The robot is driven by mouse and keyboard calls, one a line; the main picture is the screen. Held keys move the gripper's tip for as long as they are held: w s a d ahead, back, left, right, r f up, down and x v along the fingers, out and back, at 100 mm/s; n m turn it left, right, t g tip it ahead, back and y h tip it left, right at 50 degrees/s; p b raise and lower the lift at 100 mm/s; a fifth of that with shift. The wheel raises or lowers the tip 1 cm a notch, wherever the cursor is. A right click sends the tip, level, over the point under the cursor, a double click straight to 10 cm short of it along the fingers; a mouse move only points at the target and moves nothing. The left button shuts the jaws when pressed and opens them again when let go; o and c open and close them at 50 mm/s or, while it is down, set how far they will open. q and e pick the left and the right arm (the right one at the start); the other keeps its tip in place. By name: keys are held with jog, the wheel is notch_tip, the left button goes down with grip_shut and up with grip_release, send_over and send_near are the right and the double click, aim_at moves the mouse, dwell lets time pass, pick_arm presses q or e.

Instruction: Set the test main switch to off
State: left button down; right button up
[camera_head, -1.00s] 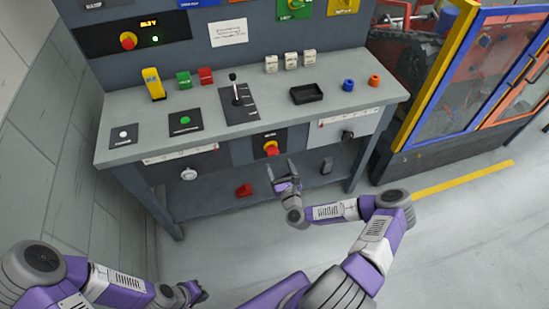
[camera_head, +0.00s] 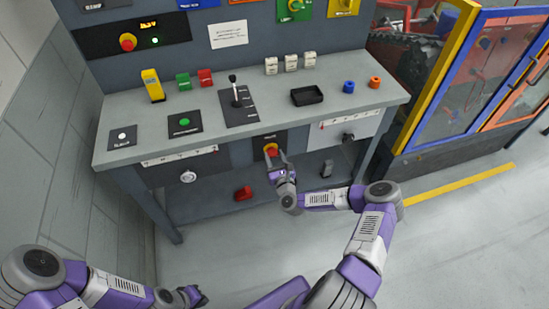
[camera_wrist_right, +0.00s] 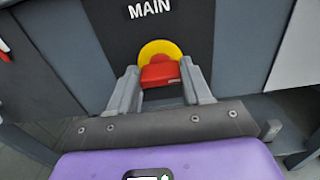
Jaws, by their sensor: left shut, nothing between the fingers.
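The main switch (camera_head: 271,150) is a red handle on a yellow disc, on a dark panel of the bench front. In the right wrist view the red handle (camera_wrist_right: 160,73) sits below the word MAIN, with its yellow disc showing above. My right gripper (camera_head: 278,164) is open in front of it. In the wrist view its fingers stand on either side of the red handle; I cannot tell whether they touch it. The handle's setting is not readable. My left gripper (camera_head: 195,296) is shut and empty, low over the floor, away from the bench.
A round white knob (camera_head: 188,176) and a black knob (camera_head: 348,137) are on the bench front. A red pedal (camera_head: 243,193) and a grey one (camera_head: 327,169) are below. A black lever (camera_head: 236,92) stands on the benchtop (camera_head: 220,142). A fenced machine is at the right.

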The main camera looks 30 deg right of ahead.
jog(key=c, duration=0.3)
jog(key=shift+c, duration=0.2)
jog(key=shift+n, duration=0.3)
jog(key=n, duration=0.3)
jog(key=shift+a+b, duration=0.1)
jog(key=shift+b, duration=0.3)
jog(key=n, duration=0.4)
jog(key=shift+a+f+n, duration=0.1)
jog(key=shift+n, duration=0.3)
jog(key=n+b, duration=0.1)
jog(key=n, duration=0.4)
jog(key=shift+f, duration=0.1)
jog(key=shift+f+n, duration=0.1)
jog(key=shift+n, duration=2.2)
